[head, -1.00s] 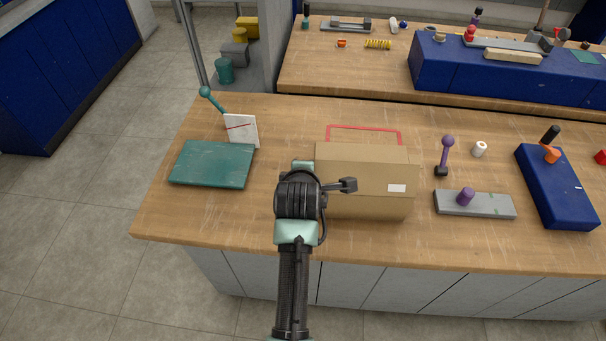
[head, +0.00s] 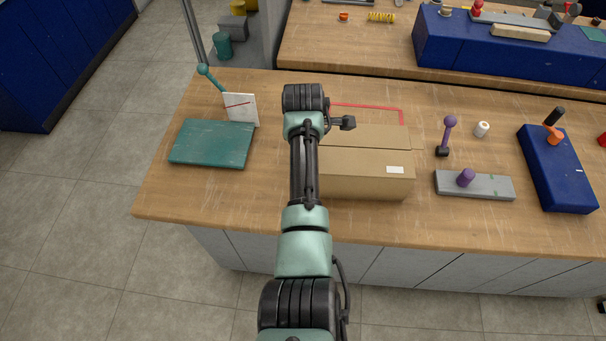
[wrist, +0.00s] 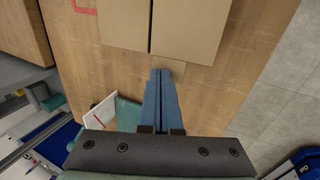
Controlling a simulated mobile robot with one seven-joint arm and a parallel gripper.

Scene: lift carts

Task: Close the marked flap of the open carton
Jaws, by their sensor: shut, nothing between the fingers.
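The brown carton (head: 365,175) stands on the bench, with a seam between its two large top panels and a white label on its front. In the wrist view the carton (wrist: 190,25) fills the top, and a small tan piece (wrist: 174,70), possibly a flap, juts from its near end. I cannot make out a mark on it. My gripper (wrist: 160,72) is shut and empty, its blue fingertips at or just beside this piece; I cannot tell whether they touch. In the head view my arm hides the fingers and the carton's left end.
A teal box (head: 212,145) and a white upright panel (head: 240,108) stand left of the carton. A red outline (head: 365,106) lies behind it. A purple-knobbed lever (head: 449,135), a grey plate (head: 475,186) and a blue block (head: 558,170) are to the right.

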